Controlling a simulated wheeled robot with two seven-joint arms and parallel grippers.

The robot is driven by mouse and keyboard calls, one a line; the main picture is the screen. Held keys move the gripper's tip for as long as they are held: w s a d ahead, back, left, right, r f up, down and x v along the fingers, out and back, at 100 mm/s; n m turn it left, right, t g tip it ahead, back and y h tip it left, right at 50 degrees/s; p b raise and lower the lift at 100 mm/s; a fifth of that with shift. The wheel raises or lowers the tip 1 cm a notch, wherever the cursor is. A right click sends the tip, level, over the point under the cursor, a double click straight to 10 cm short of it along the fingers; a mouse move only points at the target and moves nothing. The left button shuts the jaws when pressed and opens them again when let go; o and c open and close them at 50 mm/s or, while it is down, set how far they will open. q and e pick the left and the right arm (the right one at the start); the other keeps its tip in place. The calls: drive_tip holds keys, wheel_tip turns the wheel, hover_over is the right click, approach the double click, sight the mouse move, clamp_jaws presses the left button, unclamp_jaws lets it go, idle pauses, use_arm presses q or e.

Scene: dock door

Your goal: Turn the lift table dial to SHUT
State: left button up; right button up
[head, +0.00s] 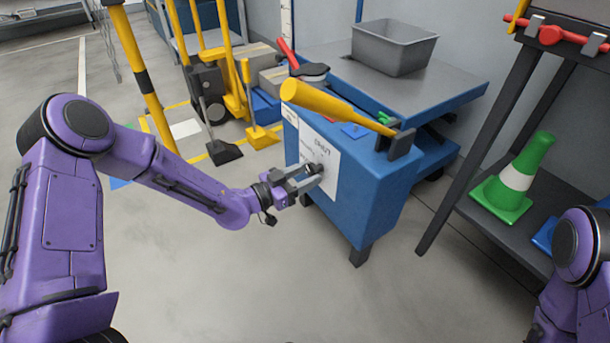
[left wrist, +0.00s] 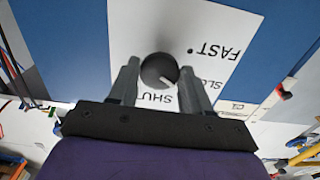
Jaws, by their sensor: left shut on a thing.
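The lift table (head: 375,205) is a blue cabinet with a white label panel (head: 322,150) on its front. The dark round dial (left wrist: 160,69) sits on the panel, with FAST, SLOW and SHUT printed around it in the left wrist view. A small pale mark shows on the dial's lower right, seemingly between SLOW and SHUT; its exact setting is hard to tell. My left gripper (head: 308,177) is shut on the dial, one finger on each side in the left wrist view (left wrist: 160,85). My right gripper is out of view; only part of that arm shows.
A yellow lever (head: 330,103) sticks out above the panel. A grey bin (head: 394,48) stands on the table's top. A shelf with a green cone (head: 516,180) is at the right. Yellow equipment stands behind at the left. The floor in front is clear.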

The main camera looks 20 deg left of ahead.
use_arm(q)
drive_tip(key=shift+m, duration=0.4)
drive_tip(key=m, duration=0.3)
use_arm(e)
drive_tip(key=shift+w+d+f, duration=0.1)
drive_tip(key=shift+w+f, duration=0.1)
use_arm(q)
drive_tip(key=m, duration=0.2)
drive_tip(key=shift+m+b, duration=0.3)
drive_tip(key=shift+b, duration=0.05)
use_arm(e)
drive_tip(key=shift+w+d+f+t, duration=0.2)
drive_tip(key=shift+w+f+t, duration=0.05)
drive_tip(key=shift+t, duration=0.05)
use_arm(q)
drive_tip(key=m+b, duration=0.1)
drive_tip(key=m, duration=0.2)
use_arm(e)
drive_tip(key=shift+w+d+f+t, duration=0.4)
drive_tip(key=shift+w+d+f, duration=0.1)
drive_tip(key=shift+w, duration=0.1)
use_arm(q)
drive_tip(key=shift+a+m+b, duration=0.1)
drive_tip(key=shift+m+b, duration=0.2)
drive_tip(key=shift+m, duration=1)
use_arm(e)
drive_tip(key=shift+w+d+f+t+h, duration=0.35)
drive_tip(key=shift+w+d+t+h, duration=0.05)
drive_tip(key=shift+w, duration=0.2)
